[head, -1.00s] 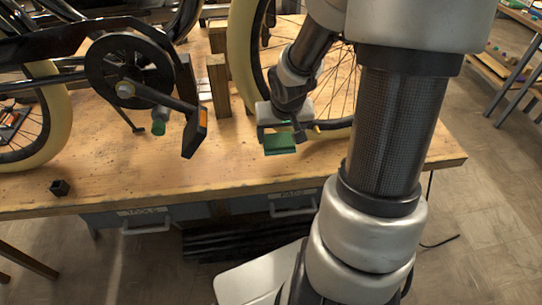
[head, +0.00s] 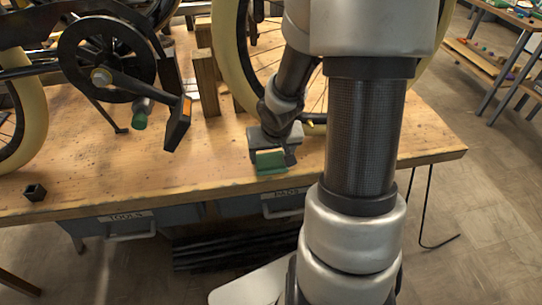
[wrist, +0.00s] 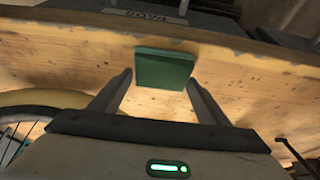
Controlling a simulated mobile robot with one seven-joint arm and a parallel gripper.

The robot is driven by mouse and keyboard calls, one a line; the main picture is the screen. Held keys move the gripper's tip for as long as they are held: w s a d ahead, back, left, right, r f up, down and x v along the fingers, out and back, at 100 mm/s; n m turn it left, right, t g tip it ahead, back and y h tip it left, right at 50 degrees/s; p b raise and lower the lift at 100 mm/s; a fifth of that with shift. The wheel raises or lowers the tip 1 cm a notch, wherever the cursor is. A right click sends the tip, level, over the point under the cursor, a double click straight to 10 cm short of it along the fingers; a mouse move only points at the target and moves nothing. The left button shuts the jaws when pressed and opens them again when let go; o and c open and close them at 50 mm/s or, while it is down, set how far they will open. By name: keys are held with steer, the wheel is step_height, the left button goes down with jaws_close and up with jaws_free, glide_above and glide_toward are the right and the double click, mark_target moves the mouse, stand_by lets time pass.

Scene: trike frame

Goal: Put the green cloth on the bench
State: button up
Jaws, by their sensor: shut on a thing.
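The green cloth (head: 270,162) shows as a small, flat, folded green block near the bench's front edge, below my gripper (head: 272,148). In the wrist view the cloth (wrist: 164,69) sits between the fingertips of my gripper (wrist: 162,82), which is shut on it. The wooden bench (head: 200,170) lies under the cloth. I cannot tell whether the cloth touches the bench top or is held just above it.
A trike frame with a crank (head: 102,77) and pale-tyred wheels stands on the bench. A green-ended tool (head: 139,122) hangs near the pedal (head: 178,125). A small black box (head: 35,192) sits at the front left. The front middle bench top is mostly clear.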

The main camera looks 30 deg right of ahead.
steer(key=o, duration=0.9)
steer(key=shift+p+v, duration=4.3)
steer(key=shift+v, duration=1.7)
